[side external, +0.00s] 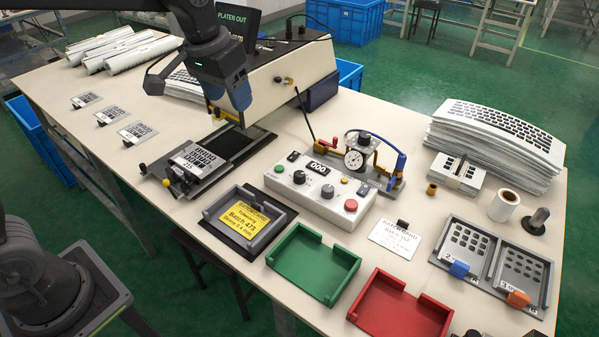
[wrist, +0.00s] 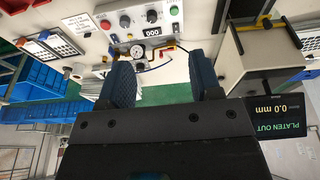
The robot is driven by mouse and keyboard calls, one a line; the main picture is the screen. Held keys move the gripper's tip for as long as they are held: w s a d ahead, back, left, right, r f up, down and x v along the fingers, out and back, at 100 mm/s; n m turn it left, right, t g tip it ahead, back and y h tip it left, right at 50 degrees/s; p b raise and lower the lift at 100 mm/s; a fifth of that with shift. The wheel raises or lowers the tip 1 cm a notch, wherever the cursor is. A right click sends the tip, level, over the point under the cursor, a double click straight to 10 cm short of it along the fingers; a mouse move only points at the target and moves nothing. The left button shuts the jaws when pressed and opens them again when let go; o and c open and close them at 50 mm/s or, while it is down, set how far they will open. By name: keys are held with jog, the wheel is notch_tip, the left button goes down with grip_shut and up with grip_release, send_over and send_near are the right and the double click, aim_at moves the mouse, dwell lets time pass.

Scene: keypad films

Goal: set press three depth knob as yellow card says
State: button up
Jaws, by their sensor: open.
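The yellow card (side external: 244,215) lies in a grey tray at the front of the table. It reads "Batch 473" and a dome value in mm whose first digit I cannot read surely. The white control box (side external: 319,190) carries two dark knobs, one on the left (side external: 299,177) and one nearer the right (side external: 328,191), and a counter showing 000 (side external: 320,168). The box also shows at the top of the wrist view (wrist: 145,20). I cannot tell which knob sets depth. My gripper (side external: 236,98) is open and empty, above the table beside the press; its blue fingers (wrist: 163,80) frame nothing held.
The press (side external: 285,82) stands close behind my gripper; its screen reads "PLATEN OUT" and 0.0 mm (wrist: 275,112). A dial gauge fixture (side external: 355,158) stands behind the box. Green (side external: 313,262) and red (side external: 400,305) trays and a white card (side external: 397,238) lie in front.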

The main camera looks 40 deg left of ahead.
jog(key=w+d+f+g, duration=0.2)
jog(key=w+f, duration=0.4)
jog(key=w, duration=0.4)
send_over(300, 174)
notch_tip(300, 174, down, 8)
jog(key=shift+g, duration=0.4)
notch_tip(300, 174, down, 13)
jog(key=shift+a+f, duration=0.1)
jog(key=shift+f, duration=0.05)
jog(key=c, duration=0.9)
